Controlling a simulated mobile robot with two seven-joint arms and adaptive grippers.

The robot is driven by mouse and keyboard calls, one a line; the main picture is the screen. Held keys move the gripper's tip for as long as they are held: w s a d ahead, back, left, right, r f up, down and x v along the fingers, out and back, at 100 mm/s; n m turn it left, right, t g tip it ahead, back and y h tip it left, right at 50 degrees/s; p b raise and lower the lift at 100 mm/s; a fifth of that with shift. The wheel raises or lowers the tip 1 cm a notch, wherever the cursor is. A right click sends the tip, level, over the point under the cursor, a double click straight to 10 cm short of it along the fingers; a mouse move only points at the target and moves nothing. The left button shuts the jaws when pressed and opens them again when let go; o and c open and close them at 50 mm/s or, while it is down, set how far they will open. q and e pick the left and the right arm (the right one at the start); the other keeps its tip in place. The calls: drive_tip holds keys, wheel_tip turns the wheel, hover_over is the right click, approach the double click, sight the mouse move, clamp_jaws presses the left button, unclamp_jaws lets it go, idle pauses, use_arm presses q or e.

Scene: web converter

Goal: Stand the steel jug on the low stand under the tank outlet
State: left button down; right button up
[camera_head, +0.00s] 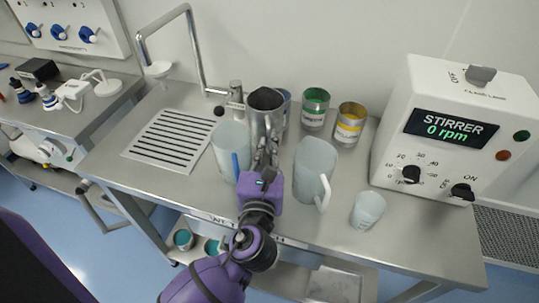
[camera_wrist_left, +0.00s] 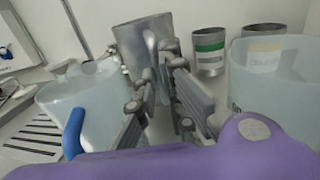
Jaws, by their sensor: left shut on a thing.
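The steel jug (camera_head: 262,122) is upright at the back middle of the bench, next to the tap. It also shows in the left wrist view (camera_wrist_left: 128,45), where its handle lies between my fingers. My left gripper (camera_head: 266,158) is shut on the jug's handle from the front; it shows in the left wrist view too (camera_wrist_left: 160,75). The gripper hides the jug's lower part, so I cannot tell whether its base touches the bench. I cannot make out a tank outlet or a low stand for certain. My right gripper is not in view.
A blue-handled translucent jug (camera_head: 229,148) stands close left, a white-handled one (camera_head: 313,172) close right. A green-banded can (camera_head: 315,108), yellow-banded can (camera_head: 349,124), small beaker (camera_head: 367,210) and stirrer box (camera_head: 445,130) are further right. A drain grid (camera_head: 172,140) lies left.

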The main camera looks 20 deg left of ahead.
use_arm(q)
drive_tip(key=shift+f+b, duration=0.3)
drive_tip(key=shift+f, duration=1.2)
drive_tip(key=shift+f, duration=0.15)
drive_tip(key=c, duration=2.3)
unclamp_jaws()
drive_tip(key=shift+f, duration=0.15)
drive_tip(key=o, duration=0.5)
drive_tip(key=shift+c, duration=0.2)
